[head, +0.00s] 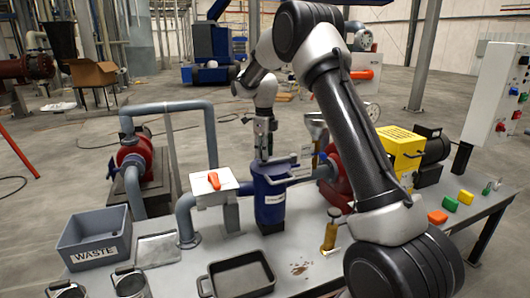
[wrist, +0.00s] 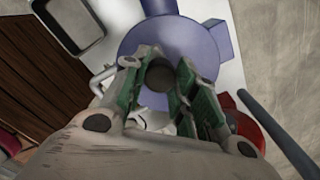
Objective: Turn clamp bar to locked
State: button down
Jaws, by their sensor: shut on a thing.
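The blue filter vessel (head: 270,212) stands upright on the bench in the head view. Its round blue top (wrist: 190,45) shows below the fingers in the wrist view. My gripper (head: 264,150) points down over the vessel. In the wrist view my gripper (wrist: 162,85) has its green-padded fingers around a dark, round-ended post (wrist: 158,75). The post seems to be the upright grip of the clamp bar. The fingers hide its sides, and I cannot read how far the bar is turned.
A white box with an orange-red handle (head: 213,182) stands left of the vessel. A grey waste bin (head: 92,238), a black tray (head: 240,275) and a brass-coloured hand tool (head: 330,235) are on the bench. A yellow machine (head: 402,150) stands to the right. Grey pipes rise at the left.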

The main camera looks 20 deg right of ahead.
jog(key=shift+w+r, duration=0.1)
jog(key=shift+w, duration=0.05)
jog(key=c, duration=1.1)
grip_release()
notch_tip(320, 180, up, 12)
